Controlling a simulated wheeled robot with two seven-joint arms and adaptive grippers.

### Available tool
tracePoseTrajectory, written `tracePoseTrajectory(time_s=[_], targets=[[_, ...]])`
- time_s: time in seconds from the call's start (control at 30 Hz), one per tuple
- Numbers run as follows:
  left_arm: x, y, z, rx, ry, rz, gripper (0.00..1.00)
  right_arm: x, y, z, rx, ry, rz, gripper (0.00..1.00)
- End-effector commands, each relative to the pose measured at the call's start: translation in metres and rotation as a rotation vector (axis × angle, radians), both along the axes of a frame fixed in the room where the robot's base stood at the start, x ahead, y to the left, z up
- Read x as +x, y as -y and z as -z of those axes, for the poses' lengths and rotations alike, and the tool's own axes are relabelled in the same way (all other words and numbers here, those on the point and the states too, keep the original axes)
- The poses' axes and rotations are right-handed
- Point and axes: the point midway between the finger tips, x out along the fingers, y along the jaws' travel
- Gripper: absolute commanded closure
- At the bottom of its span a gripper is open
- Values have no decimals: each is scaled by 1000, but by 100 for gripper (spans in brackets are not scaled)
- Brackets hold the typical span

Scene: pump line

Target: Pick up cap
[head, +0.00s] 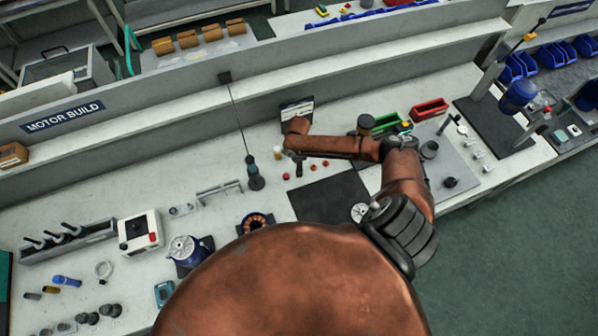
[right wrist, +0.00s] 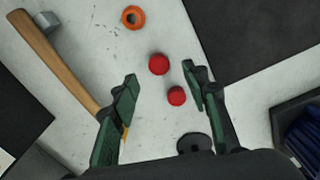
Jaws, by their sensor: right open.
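Two small red caps lie close together on the white bench in the right wrist view, a farther cap (right wrist: 159,64) and a nearer cap (right wrist: 177,96). My right gripper (right wrist: 160,74) is open above them. Both caps appear between its green fingers, and neither finger visibly touches a cap. In the head view, small red pieces, one at the left (head: 286,176) and one at the right (head: 325,163), show on the bench around my right gripper (head: 299,170). My left gripper is not in view.
An orange ring (right wrist: 133,17) lies beyond the caps. A wooden-handled hammer (right wrist: 62,62) lies left of the gripper. A black disc (right wrist: 195,143) is near the right finger. A dark mat (head: 330,198) and a black-based upright tool (head: 255,178) are nearby.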

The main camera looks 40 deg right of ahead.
Motion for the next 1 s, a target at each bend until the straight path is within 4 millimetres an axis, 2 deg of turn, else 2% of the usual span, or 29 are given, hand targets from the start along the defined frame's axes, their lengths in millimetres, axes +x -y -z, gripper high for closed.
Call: tracePoseTrajectory(time_s=[0.2,0.5,0.9,1.0], targets=[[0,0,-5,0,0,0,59,-2,3,29,0,-1,3,58],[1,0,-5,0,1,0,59,-2,3,35,-1,1,2,58],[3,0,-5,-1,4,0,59,-2,3,34,-1,1,2,86],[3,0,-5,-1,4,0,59,-2,3,34,-1,1,2,86]])
